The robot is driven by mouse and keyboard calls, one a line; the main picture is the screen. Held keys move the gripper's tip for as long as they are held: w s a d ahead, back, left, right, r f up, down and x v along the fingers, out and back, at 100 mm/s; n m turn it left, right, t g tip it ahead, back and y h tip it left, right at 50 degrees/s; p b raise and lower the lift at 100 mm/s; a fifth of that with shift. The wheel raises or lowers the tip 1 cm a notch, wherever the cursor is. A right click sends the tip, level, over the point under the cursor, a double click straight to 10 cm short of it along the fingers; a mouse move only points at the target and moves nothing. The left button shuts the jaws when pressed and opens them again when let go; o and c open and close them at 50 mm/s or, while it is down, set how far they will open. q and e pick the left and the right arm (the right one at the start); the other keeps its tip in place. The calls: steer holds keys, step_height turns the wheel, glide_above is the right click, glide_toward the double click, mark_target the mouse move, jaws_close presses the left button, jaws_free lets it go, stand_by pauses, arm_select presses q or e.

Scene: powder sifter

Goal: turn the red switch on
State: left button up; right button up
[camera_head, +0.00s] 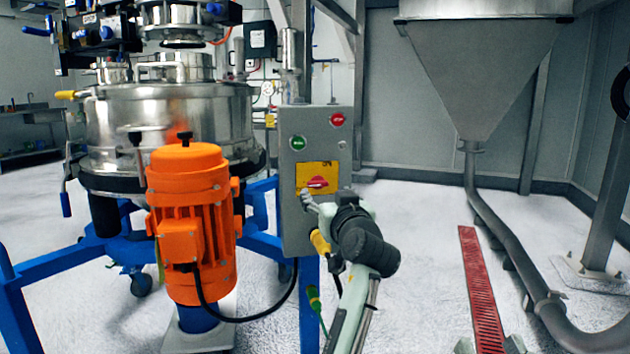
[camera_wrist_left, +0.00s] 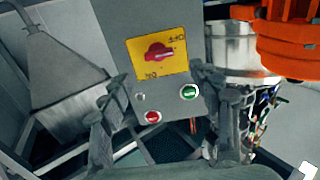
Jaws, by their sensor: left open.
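The red switch (camera_head: 317,182) is a rotary knob on a yellow plate (camera_head: 308,168) on the front of a grey control box (camera_head: 296,222). It also shows in the left wrist view (camera_wrist_left: 158,53), upside down, with its handle lying roughly crosswise. The plate has small labels in two opposite corners; the lower one seems to read ON. My left gripper (camera_head: 307,201) is open just in front of the box, slightly below the switch. In the left wrist view its fingers (camera_wrist_left: 158,76) are spread on either side of the plate, with nothing between them. My right gripper is not in view.
A green button (camera_head: 298,143) and a red button (camera_head: 338,119) sit above the switch on the box. An orange motor (camera_head: 190,220) and the steel sifter (camera_head: 165,115) stand left. A grey hopper (camera_head: 485,70) and a red floor grate (camera_head: 480,290) are right.

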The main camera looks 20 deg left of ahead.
mark_target(318, 183)
arm_select(q)
steer(key=shift+x, duration=3.9)
steer(key=shift+r, duration=0.1)
steer(key=c, duration=1.2)
